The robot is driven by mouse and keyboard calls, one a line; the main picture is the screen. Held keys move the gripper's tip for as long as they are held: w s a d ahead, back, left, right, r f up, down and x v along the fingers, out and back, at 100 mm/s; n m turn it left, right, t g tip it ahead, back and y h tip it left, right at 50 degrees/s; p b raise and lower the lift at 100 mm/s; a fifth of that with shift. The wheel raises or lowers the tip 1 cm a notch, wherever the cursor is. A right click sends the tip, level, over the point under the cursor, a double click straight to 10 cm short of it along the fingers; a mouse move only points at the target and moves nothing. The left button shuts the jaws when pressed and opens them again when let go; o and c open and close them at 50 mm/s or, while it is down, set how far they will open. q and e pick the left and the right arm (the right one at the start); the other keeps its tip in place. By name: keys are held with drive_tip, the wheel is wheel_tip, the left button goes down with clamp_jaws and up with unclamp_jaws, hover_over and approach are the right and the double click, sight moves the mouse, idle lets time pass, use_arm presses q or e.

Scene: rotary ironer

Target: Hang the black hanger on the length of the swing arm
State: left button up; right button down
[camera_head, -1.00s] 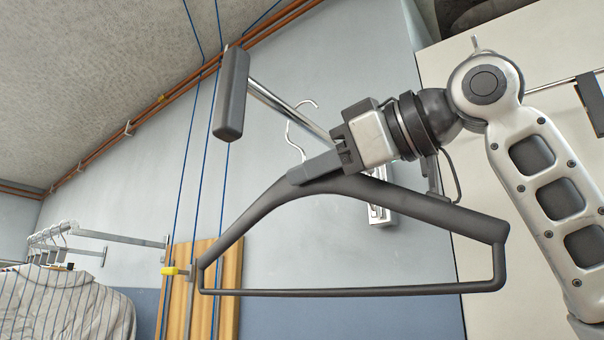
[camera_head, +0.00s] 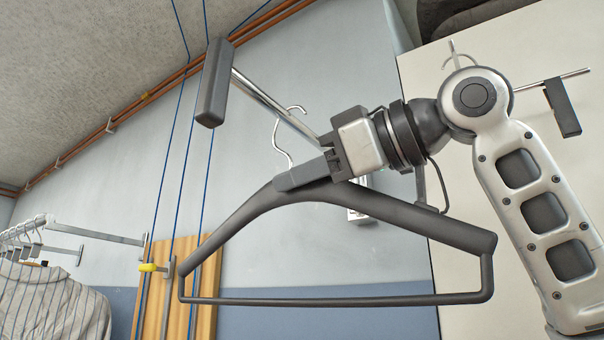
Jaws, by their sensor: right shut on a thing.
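The black hanger (camera_head: 225,235) has broad dark shoulders, a thin lower bar and a slim metal hook (camera_head: 277,135). My right gripper (camera_head: 305,178) is shut on its dark neck, below the hook. The hanger is up in the air, slightly tilted. A chrome rod with a dark end block (camera_head: 213,83), apparently the swing arm (camera_head: 268,100), slants down right behind my gripper. The hook overlaps this rod in the picture; I cannot tell whether it rests on it. The rod's other end is hidden. My left gripper is not in view.
A wall rail (camera_head: 95,234) at the left carries several hangers and a striped garment (camera_head: 50,305). A wooden board (camera_head: 205,285) and blue cords stand beside it. At the right, a thin rod has a dark block (camera_head: 562,108).

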drive_tip(key=shift+f, duration=0.35)
drive_tip(key=c, duration=1.3)
unclamp_jaws()
drive_tip(key=b+v, duration=0.3)
drive_tip(key=v, duration=1.3)
drive_tip(key=shift+f, duration=0.1)
